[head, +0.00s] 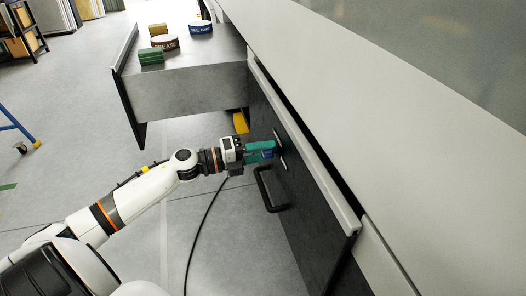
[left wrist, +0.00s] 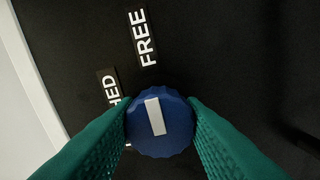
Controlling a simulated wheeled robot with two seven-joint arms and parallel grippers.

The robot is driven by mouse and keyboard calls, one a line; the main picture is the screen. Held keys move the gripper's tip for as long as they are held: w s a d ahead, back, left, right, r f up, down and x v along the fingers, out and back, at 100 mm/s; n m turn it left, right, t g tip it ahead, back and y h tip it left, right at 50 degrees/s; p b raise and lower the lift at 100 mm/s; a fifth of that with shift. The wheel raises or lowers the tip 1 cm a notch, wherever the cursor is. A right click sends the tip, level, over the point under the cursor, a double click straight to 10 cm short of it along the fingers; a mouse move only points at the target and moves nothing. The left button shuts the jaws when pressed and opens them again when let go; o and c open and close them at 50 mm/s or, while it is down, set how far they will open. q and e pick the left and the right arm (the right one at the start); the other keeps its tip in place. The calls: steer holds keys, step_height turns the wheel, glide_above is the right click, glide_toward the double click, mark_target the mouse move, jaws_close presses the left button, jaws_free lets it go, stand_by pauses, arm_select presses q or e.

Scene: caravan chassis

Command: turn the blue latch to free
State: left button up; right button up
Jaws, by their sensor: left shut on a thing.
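The blue latch (left wrist: 172,139) is a round ribbed knob with a white bar on its face, on a dark panel. In the left wrist view the bar tilts a little left of upright and its upper end points toward the FREE label (left wrist: 142,38). A second label (left wrist: 112,90), ending in HED, is partly hidden at the knob's upper left. My left gripper (head: 267,147) is shut on the latch, with green fingers on both sides of it. In the head view the fingers mostly hide the knob. My right gripper is not in view.
A black handle (head: 264,190) sticks out of the dark panel (head: 305,195) just below my left gripper. A grey shelf (head: 190,85) juts out behind, bearing tins and green blocks. A yellow block (head: 240,122) is beyond the gripper. The floor at left is mostly clear.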

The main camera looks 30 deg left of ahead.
arm_select(q)
steer(key=o, duration=1)
steer(key=shift+s+a, duration=0.1)
steer(key=b+v, duration=0.1)
steer(key=v, duration=1)
steer(key=shift+s+a, duration=0.3)
